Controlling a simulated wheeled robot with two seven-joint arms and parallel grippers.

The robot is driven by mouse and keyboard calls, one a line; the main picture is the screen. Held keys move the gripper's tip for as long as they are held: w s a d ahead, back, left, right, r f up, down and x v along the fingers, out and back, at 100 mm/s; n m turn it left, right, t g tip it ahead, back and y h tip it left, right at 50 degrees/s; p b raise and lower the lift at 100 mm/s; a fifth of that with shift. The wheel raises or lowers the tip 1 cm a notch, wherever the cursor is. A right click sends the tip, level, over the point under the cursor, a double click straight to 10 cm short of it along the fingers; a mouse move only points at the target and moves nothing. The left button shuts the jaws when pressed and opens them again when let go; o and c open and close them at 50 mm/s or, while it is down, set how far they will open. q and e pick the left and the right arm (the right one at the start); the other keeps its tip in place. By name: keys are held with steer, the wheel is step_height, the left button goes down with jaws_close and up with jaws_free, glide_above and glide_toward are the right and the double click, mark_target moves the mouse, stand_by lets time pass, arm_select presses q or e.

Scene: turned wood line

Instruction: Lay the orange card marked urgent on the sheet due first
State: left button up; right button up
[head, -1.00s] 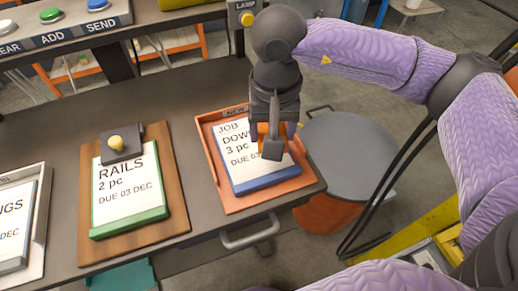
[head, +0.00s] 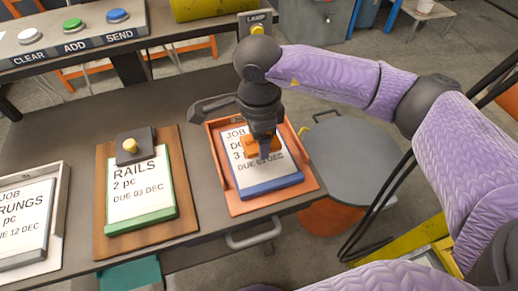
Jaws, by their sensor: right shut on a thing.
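My right gripper (head: 263,150) points down over the orange tray (head: 311,184) and is shut on the orange card (head: 250,146), of which only small parts show beside the fingers. Its marking cannot be read. Below it in the tray lies a blue-edged sheet (head: 268,176), partly covered, reading JOB, DOW..., 3 pc and a partly hidden December date. I cannot tell whether the card touches it. The green-edged RAILS sheet (head: 142,185), due 03 DEC, lies on a wooden board. The ...RUNGS sheet (head: 25,225), due 12 DEC, lies in a pale tray at left. My left gripper is out of view.
A button panel (head: 75,38) marked CLEAR, ADD, SEND stands at the back left. A LAMP switch box (head: 257,24) is behind my wrist. A round grey stool (head: 350,160) stands right of the bench.

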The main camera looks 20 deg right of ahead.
steer(key=shift+f, duration=2.1)
steer(key=o, duration=1.1)
steer(key=shift+o, duration=0.2)
steer(key=shift+r, duration=0.1)
step_height(320, 180, up, 12)
steer(key=shift+r+p, duration=0.1)
steer(key=shift+p, duration=0.25)
